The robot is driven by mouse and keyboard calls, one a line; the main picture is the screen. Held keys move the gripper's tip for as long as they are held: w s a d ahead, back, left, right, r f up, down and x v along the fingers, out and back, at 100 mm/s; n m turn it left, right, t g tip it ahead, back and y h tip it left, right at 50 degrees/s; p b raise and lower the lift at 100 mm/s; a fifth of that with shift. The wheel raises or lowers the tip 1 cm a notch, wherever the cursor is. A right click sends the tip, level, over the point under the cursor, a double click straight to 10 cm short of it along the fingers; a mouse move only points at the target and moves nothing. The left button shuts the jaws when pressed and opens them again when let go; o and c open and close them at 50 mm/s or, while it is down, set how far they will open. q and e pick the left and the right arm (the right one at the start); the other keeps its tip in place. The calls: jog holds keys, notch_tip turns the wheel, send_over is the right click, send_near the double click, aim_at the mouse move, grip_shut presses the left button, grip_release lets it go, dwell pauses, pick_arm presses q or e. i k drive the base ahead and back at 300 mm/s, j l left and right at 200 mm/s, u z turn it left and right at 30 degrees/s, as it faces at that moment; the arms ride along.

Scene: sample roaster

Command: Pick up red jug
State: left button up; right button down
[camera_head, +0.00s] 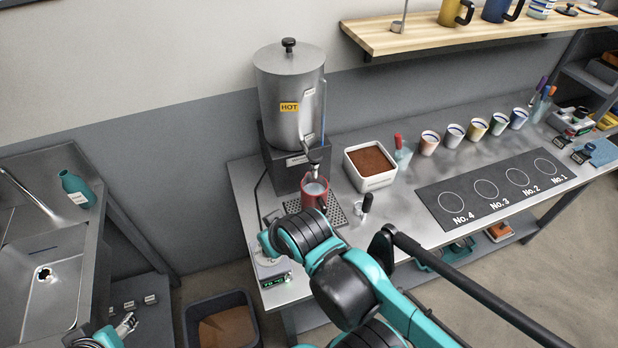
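The red jug (314,192) stands upright on the drip tray (338,216), under the tap of the steel hot-water urn. Pale liquid or a pale inside shows at its top. My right arm reaches in from the lower right, and its wrist is just in front of the jug, covering part of the tray.
The urn (288,92) stands behind the jug. A white box of brown grounds (369,166) and a small black-handled tool (366,203) are to its right. A scale (272,272) is at the counter's front left. Several cups line the back. A bin (222,318) is on the floor.

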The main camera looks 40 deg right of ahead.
aim_at(318, 199)
jog(key=z, duration=1.7)
